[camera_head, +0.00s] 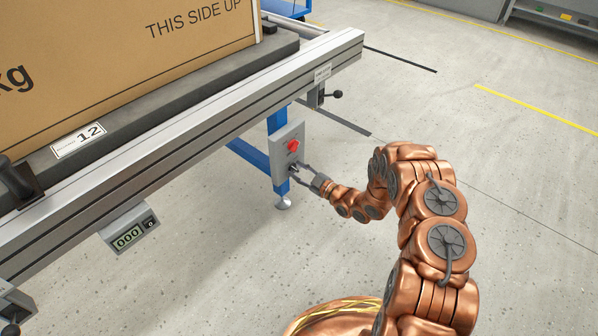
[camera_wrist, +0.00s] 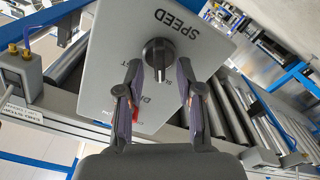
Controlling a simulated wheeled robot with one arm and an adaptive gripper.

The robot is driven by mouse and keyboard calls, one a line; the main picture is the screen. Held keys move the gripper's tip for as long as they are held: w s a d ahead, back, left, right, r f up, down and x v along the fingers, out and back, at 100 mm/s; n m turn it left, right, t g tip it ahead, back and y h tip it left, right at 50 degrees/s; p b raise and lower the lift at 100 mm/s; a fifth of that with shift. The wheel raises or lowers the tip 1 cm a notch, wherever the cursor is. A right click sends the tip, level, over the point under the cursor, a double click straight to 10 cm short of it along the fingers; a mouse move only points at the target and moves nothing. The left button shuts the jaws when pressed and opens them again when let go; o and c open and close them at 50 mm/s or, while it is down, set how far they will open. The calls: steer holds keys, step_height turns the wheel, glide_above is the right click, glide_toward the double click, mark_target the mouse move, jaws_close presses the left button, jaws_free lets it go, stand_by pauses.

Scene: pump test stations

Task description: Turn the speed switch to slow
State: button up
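The speed switch is a round black knob (camera_wrist: 158,53) on a grey control box (camera_wrist: 115,62), with the word SPEED printed beside it. The lettering is turned over in the wrist view, and the labels by my fingers are partly hidden. In the head view, the box (camera_head: 279,142) hangs under the conveyor's edge with a red button (camera_head: 293,146) above the knob. My gripper (camera_wrist: 159,66) is open, with one fingertip on each side of the knob's lower part. Gaps seem to show between fingertips and knob; contact is unclear. It also shows in the head view (camera_head: 301,170).
A conveyor frame (camera_head: 190,130) carries a large cardboard box (camera_head: 120,55) on a grey tray. A small counter display (camera_head: 130,228) and a black-knobbed lever (camera_head: 335,95) hang from the frame. A blue leg (camera_head: 279,175) stands behind the control box. The floor to the right is clear.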

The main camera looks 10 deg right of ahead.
steer(key=v, duration=1.1)
steer(key=shift+s+d, duration=0.2)
steer(key=shift+s, duration=0.15)
